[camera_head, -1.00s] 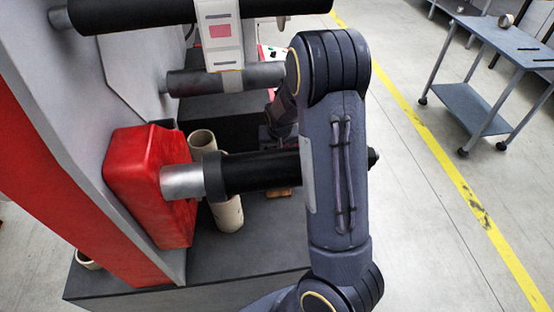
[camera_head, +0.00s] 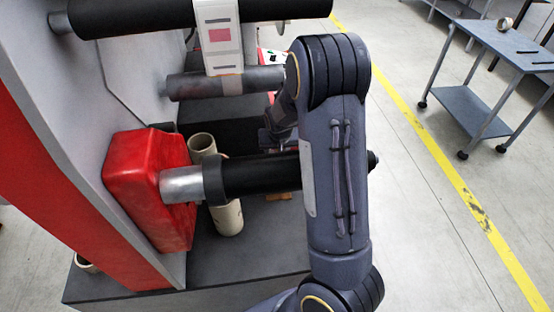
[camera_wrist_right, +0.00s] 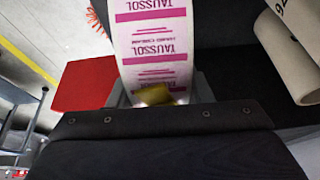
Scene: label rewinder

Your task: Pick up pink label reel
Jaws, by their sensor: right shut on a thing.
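The pink label reel (camera_wrist_right: 152,40) shows in the right wrist view as a white band with pink print reading TAUSSOL, right at the jaws. My right gripper (camera_wrist_right: 155,96) is shut on it; the fingertips are mostly hidden and a blurred yellow patch lies where the band meets the gripper. In the head view my right gripper (camera_head: 273,138) is a small dark shape behind my right arm, beyond the black spindle. The reel itself is hidden there. My left gripper is not in view.
The black spindle (camera_head: 258,174) juts right from the machine, beside a red block (camera_head: 148,190). A white label web (camera_head: 218,42) runs over the upper rollers. A cart (camera_head: 500,50) stands far right, with open floor between.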

